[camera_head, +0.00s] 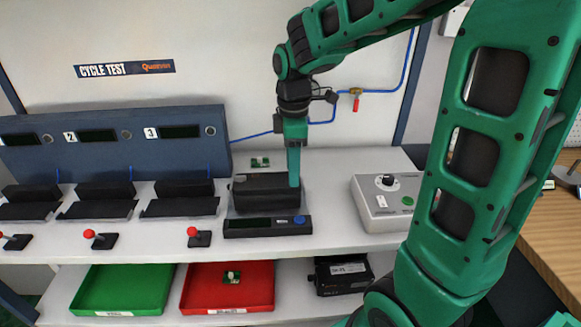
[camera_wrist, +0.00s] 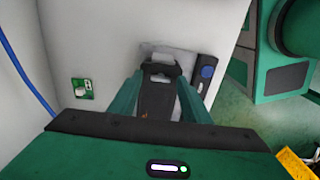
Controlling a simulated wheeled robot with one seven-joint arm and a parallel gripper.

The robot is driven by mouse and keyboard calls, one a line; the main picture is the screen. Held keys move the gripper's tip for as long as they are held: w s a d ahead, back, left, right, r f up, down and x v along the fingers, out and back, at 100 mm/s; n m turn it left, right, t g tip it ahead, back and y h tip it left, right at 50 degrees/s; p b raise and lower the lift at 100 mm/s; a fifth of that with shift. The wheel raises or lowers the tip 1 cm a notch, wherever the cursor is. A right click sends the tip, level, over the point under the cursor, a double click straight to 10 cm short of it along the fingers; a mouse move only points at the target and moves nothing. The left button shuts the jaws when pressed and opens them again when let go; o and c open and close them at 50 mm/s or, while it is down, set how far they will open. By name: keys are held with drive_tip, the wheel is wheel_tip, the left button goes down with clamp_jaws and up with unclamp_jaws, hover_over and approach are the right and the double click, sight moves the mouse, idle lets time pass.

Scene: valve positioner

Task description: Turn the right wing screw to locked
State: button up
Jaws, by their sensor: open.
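A black box-shaped unit (camera_head: 264,192) sits on the bench in a cradle, behind a dark base with a display and a blue button (camera_head: 299,219). My gripper (camera_head: 294,183) points down at the unit's right end and hides part of it. In the wrist view my gripper (camera_wrist: 160,82) is open, its green fingers on either side of the dark unit (camera_wrist: 158,98). The blue button (camera_wrist: 207,72) lies just right of the fingers. I cannot make out the right wing screw in either view. Whether the fingers touch the unit is unclear.
A grey control box (camera_head: 383,203) with a black knob stands to the right. Several black cradles and red-knobbed levers line the left. A green tray (camera_head: 122,288) and a red tray (camera_head: 228,288) lie on the shelf below. A small green board (camera_head: 260,162) lies behind the unit.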

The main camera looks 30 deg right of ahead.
drive_tip(key=shift+f, duration=0.1)
drive_tip(key=c, duration=1.1)
drive_tip(key=shift+o, duration=0.2)
drive_tip(key=shift+m, duration=0.3)
drive_tip(key=m, duration=0.4)
drive_tip(key=shift+w, duration=0.1)
drive_tip(key=m, duration=0.4)
drive_tip(key=shift+m, duration=0.4)
drive_tip(key=m, duration=0.4)
drive_tip(key=shift+m, duration=2.2)
